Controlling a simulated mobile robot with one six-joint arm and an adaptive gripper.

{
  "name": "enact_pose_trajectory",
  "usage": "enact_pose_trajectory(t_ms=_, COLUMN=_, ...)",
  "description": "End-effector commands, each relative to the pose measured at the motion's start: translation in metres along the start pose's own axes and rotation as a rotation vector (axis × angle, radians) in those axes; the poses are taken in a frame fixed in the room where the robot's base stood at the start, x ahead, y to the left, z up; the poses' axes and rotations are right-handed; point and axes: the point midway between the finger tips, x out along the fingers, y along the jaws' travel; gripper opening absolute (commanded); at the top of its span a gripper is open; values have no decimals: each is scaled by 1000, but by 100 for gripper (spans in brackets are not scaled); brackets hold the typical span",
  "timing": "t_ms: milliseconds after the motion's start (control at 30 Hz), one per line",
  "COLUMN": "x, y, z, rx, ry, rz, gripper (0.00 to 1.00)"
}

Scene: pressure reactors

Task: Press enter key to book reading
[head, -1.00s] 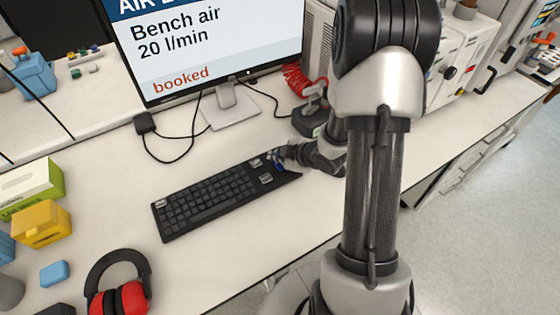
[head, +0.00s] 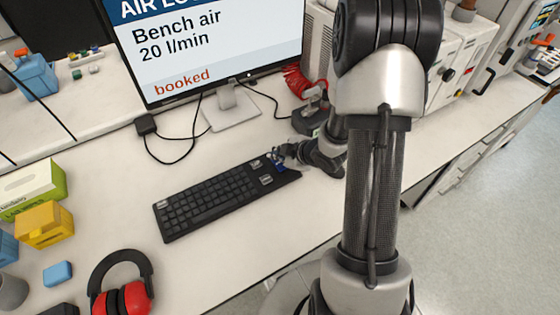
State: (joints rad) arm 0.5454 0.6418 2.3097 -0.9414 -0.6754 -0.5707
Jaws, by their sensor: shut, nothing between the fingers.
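A black keyboard (head: 210,202) lies on the white bench, with a few lighter keys near its right end. The monitor (head: 205,50) behind it reads "Bench air 20 l/min" with "booked" in red below. My gripper (head: 277,160) is shut and empty at the right end of the keyboard. Its fingertips are close over the keys there. I cannot tell whether they touch a key. The enter key cannot be picked out, and part of the keyboard's right end is hidden by the gripper.
Red and black ear defenders (head: 122,290) lie at the front left. A yellow box (head: 44,224), a green and white box (head: 32,189) and a blue block (head: 58,273) are at the left. A red coiled hose (head: 298,82) is behind my gripper. The bench in front of the keyboard is clear.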

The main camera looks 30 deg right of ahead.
Motion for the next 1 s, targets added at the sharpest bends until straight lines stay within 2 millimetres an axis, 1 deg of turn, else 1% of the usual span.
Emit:
enact_pose_trajectory(t_ms=167, x=-4, y=3, z=-3, rx=0, ry=0, rz=0, gripper=0)
enact_pose_trajectory(t_ms=600, x=-34, y=25, z=-25, rx=0, ry=0, rz=1, gripper=0)
enact_pose_trajectory(t_ms=1000, x=-35, y=25, z=-25, rx=0, ry=0, rz=0, gripper=0)
